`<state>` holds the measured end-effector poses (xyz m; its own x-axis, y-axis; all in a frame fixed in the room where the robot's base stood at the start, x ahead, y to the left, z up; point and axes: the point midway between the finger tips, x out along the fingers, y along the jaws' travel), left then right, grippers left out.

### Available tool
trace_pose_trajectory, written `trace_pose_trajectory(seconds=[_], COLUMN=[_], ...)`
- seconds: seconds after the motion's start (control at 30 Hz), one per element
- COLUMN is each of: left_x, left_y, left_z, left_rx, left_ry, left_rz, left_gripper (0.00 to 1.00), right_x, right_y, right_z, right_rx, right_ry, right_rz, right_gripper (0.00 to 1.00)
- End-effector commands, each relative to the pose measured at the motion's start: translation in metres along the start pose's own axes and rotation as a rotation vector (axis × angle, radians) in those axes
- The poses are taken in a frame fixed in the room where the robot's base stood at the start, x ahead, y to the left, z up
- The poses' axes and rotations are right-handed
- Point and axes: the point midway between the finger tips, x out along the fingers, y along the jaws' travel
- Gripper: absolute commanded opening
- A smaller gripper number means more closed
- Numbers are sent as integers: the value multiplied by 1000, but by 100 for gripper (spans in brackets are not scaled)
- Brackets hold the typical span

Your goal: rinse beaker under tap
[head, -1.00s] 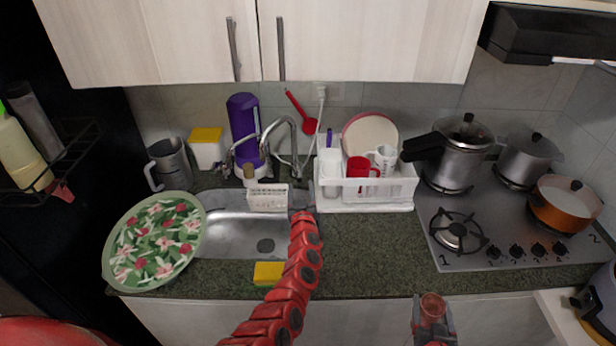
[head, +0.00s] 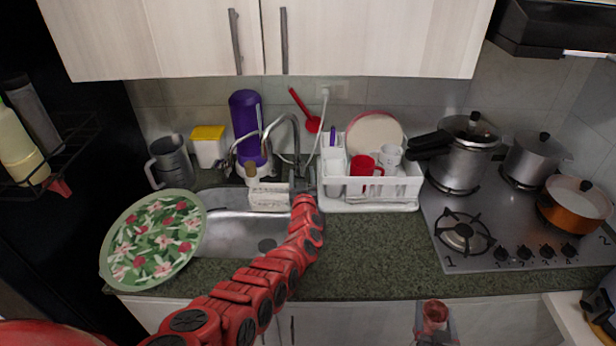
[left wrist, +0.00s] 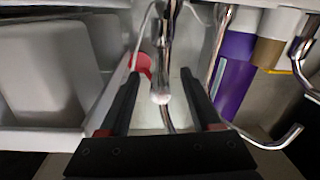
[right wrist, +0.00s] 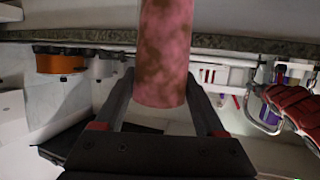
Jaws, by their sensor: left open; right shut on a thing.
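The chrome tap (head: 283,128) rises behind the steel sink (head: 225,235). My left gripper (head: 308,184) is beside the tap base, largely hidden by my red arm in the head view. In the left wrist view, its open fingers (left wrist: 158,85) lie on either side of a chrome tap part (left wrist: 165,45), with a gap visible. The beaker (right wrist: 165,50) is a mottled pink-brown cylinder. My right gripper (head: 435,330) is shut on it, in front of the counter and well right of the sink. The beaker's inside is hidden in the right wrist view.
A white dish rack (head: 385,190) with cups and plates stands right of the tap. A floral plate (head: 150,240) overlaps the sink's left side. A white sponge holder (head: 268,198) sits at the sink's back. The counter (head: 375,245) before the rack is clear.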

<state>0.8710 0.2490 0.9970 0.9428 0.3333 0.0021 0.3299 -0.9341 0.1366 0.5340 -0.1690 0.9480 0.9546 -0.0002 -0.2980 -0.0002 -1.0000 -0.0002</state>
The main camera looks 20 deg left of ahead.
Motion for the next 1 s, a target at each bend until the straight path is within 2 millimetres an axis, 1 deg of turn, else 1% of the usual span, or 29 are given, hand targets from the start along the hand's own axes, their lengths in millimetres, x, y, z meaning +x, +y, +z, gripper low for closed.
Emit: trace_pose_trajectory(seconds=[0.07, 0.1, 0.27, 0.4, 0.43, 1.0], left_x=[0, 0, 0, 0, 0, 0], left_y=[0, 0, 0, 0, 0, 0], left_z=[0, 0, 0, 1, 1, 1], left_rx=[0, 0, 1, 1, 1, 1], left_ry=[-1, -1, -1, -1, -1, -2], left_rz=[0, 0, 0, 0, 0, 0], left_gripper=[62, 55, 26, 1, 0, 0], right_x=[0, 0, 0, 0, 0, 0], right_y=[0, 0, 0, 0, 0, 0], right_z=[0, 0, 0, 0, 0, 0], right_rx=[0, 0, 0, 0, 0, 0], right_ry=[0, 0, 0, 0, 0, 0], right_rz=[0, 0, 0, 0, 0, 0], right_gripper=[17, 17, 17, 17, 17, 17])
